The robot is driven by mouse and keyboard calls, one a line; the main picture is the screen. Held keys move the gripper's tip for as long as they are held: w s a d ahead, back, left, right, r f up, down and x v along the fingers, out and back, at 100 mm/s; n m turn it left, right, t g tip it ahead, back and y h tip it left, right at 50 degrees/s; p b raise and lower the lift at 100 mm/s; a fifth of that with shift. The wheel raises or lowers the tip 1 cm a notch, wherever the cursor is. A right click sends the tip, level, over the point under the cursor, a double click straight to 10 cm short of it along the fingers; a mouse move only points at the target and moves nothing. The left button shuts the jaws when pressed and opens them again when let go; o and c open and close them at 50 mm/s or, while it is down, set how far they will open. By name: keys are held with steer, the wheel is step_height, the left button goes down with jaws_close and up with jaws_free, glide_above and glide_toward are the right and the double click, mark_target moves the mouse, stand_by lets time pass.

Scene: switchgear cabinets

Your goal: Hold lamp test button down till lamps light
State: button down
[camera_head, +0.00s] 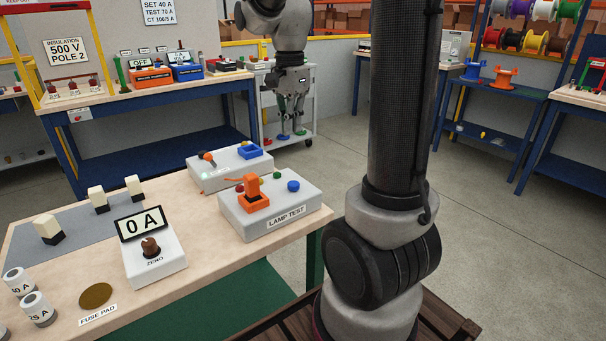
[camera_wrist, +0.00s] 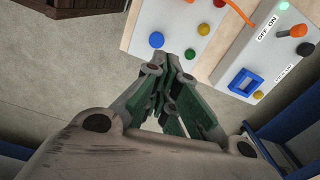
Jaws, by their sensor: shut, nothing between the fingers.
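The lamp test box (camera_head: 284,217) is a grey box with a LAMP TEST label on the wooden bench. A round blue button (camera_head: 293,186) is on its top, right of an orange part (camera_head: 252,193) and small coloured lamps. I cannot tell whether any of these lamps are lit. In the wrist view the blue button (camera_wrist: 156,40) shows just beyond my fingertips. My gripper (camera_head: 292,118) is shut and empty, pointing down, above and apart from the box. It fills the lower middle of the wrist view (camera_wrist: 172,66).
A second grey box (camera_head: 222,178) with a switch and blue square frame stands behind the lamp test box. A 0 A meter box (camera_head: 155,262) and white fuses (camera_head: 100,199) are on the bench left. Open floor (camera_head: 470,220) lies right.

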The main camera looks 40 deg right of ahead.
mark_target(292, 182)
steer(key=shift+m, duration=0.7)
step_height(292, 182, down, 14)
steer(key=shift+f, duration=0.1)
stand_by(0.4)
